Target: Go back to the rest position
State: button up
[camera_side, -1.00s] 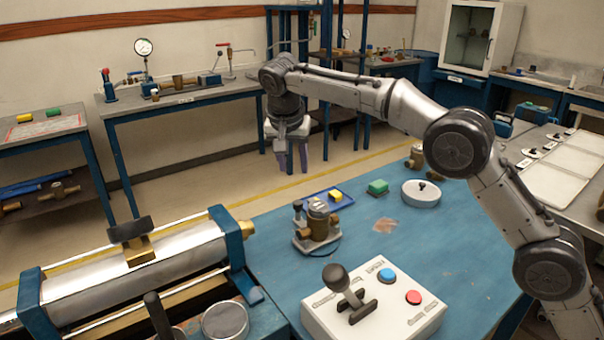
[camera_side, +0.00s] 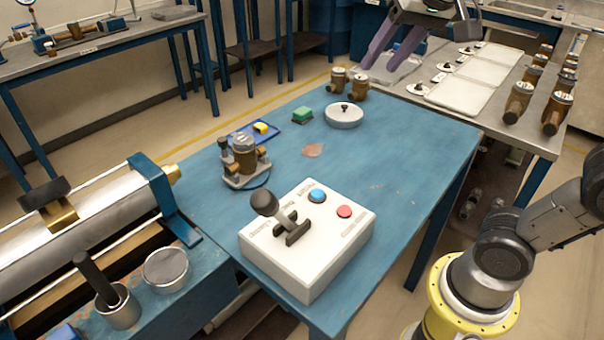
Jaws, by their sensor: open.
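My gripper (camera_side: 384,64) is at the top of the view with its two purple fingers pointing down and apart. It is open, with nothing seen between the fingers. It appears above the far right side, near the grey bench with white trays. The upper part of the gripper and much of my arm are cut off by the top and right edges. The blue table (camera_side: 400,160) lies below and in front of it.
On the blue table are a white control box (camera_side: 290,262) with a lever, a brass meter in a stand (camera_side: 243,160), a green block (camera_side: 302,115), a round white dish (camera_side: 344,118) and two brass meters (camera_side: 358,88). A metal cylinder bench (camera_side: 90,215) stands left. The table's right part is clear.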

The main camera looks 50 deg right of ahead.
jog(key=s+a+f+n+y, duration=0.1)
jog(key=s+f+n, duration=0.6)
jog(key=s+f, duration=0.4)
notch_tip(320, 180, down, 4)
jog(key=shift+a, duration=0.4)
